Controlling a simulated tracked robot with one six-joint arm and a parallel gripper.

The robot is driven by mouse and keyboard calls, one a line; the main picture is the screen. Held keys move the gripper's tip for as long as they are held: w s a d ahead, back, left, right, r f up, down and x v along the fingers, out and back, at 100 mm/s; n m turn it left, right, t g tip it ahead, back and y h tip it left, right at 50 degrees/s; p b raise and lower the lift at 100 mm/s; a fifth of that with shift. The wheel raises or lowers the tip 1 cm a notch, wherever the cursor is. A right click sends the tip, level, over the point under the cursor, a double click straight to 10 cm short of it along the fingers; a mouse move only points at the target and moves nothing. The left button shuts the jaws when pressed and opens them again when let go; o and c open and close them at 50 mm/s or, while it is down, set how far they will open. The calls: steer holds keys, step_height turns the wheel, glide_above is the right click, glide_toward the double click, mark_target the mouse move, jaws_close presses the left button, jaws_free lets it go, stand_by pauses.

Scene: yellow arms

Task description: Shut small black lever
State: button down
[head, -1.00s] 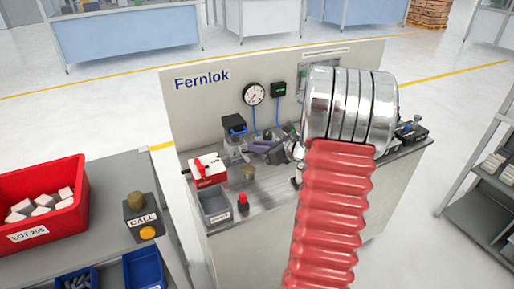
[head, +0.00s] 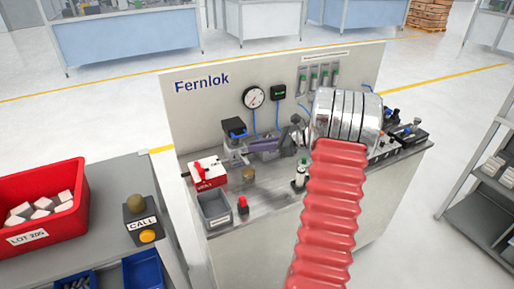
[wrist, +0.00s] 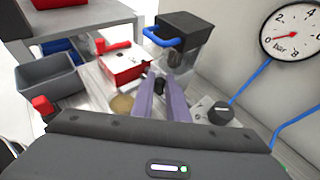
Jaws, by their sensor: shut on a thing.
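My gripper (wrist: 161,79) has two purple fingers, seen in the middle of the wrist view. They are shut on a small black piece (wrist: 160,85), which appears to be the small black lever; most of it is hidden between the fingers. In the head view my gripper (head: 253,147) reaches left over the bench, beside the clear container with a black lid. The lever cannot be made out there, and its angle is unclear.
The clear container (wrist: 176,48) with a blue handle stands just beyond the fingertips. A red box (wrist: 124,66), a grey bin (wrist: 46,80) and a red-capped post (head: 243,204) are nearby. A black knob (wrist: 220,113) sits right of the fingers. The gauge panel (head: 215,110) rises behind.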

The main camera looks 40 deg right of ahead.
steer(key=c, duration=1.7)
jaws_free()
steer(key=shift+c, duration=0.2)
steer(key=v, duration=1.3)
steer(key=shift+s+d, duration=0.2)
steer(key=shift+s, duration=0.15)
